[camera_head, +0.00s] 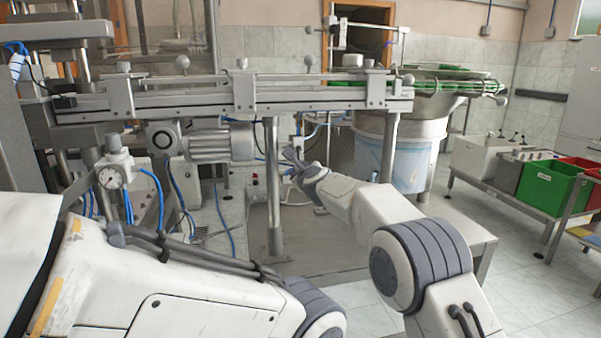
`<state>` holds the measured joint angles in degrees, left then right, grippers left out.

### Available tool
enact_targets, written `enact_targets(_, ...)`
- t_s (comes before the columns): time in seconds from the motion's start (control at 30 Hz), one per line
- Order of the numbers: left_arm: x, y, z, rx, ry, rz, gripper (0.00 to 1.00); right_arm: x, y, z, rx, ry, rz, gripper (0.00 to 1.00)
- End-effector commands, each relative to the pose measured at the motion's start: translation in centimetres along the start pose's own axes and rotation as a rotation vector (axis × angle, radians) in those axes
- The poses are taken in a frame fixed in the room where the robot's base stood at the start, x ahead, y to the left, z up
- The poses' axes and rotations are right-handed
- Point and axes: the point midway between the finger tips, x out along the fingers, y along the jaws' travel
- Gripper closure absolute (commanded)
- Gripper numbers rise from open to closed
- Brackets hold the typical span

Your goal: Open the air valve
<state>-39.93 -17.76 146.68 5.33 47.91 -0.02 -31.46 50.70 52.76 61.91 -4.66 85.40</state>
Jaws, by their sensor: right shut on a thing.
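My right gripper (293,162) reaches in from the right, below the conveyor and just right of a support leg. It is shut on a small part there, which I take to be the air valve. The fingers and the distance hide most of it, so I cannot tell how its handle is turned. Thin blue and white lines run close to this spot. My left arm crosses the lower left, and its gripper is out of view.
The conveyor (215,101) with its motor (222,144) spans above the gripper. The round feeder bowl (398,155) stands behind right. A green crate (547,187) sits on a rack at the right; floor in front is clear.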

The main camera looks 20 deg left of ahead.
Motion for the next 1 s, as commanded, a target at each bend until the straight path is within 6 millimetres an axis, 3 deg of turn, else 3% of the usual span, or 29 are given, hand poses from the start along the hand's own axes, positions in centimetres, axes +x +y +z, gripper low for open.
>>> enact_targets(0.37,0.0,0.0,0.0,0.0,0.0,0.0,1.0,0.0,0.2,0.1,0.007,-0.001,0.004,1.0)
enact_targets(0.4,0.0,0.0,0.0,0.0,0.0,0.0,1.0,0.0,0.2,0.1,0.007,-0.001,0.004,0.54)
enact_targets(0.47,0.0,0.0,0.0,0.0,0.0,0.0,1.0,0.0,0.2,0.1,0.007,-0.001,0.004,0.31)
enact_targets(0.8,0.2,0.0,0.0,0.0,0.0,0.0,1.0,-0.1,0.1,0.0,0.005,0.0,0.002,0.31)
enact_targets(1.0,2.2,-0.2,0.1,0.0,0.0,0.0,1.0,-1.4,0.3,-0.2,0.005,-0.003,0.001,0.31)
